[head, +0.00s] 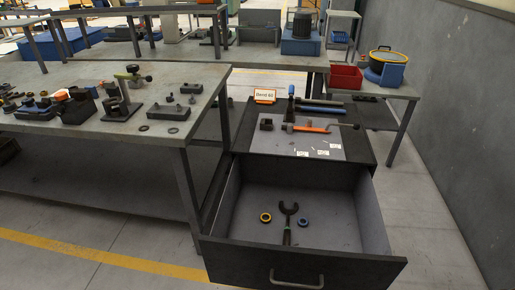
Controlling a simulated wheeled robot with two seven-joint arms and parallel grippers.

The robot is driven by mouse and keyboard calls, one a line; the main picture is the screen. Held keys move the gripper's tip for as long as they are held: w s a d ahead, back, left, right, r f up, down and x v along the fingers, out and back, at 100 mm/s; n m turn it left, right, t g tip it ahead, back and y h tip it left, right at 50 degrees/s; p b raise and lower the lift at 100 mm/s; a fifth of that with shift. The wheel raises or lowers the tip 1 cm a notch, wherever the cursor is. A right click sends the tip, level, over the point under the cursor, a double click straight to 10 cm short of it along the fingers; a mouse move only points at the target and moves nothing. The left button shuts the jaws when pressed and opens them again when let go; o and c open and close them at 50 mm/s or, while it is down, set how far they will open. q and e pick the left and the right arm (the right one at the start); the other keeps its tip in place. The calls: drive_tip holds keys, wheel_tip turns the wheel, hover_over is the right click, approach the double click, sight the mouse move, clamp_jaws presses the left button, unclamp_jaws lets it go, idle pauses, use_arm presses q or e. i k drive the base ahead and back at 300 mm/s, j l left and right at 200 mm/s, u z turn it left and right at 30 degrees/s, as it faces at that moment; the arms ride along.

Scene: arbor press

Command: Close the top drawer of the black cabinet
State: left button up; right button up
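The black cabinet (360,167) stands right of the workbench, in the middle right of the head view. Its top drawer (230,250) is pulled far out toward me. The drawer's front has a grey bar handle (297,282) near the bottom edge of the picture. Neither of my grippers shows in the head view.
On the cabinet top are an orange-handled tool (305,128), a small sign (264,95) and other tools. The workbench (90,145) on the left carries several metal parts. A grey wall (455,110) runs along the right, with bare floor (425,230) between it and the drawer.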

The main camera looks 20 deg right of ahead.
sight(344, 244)
drive_tip(key=l+z, duration=0.1)
drive_tip(key=z, duration=0.9)
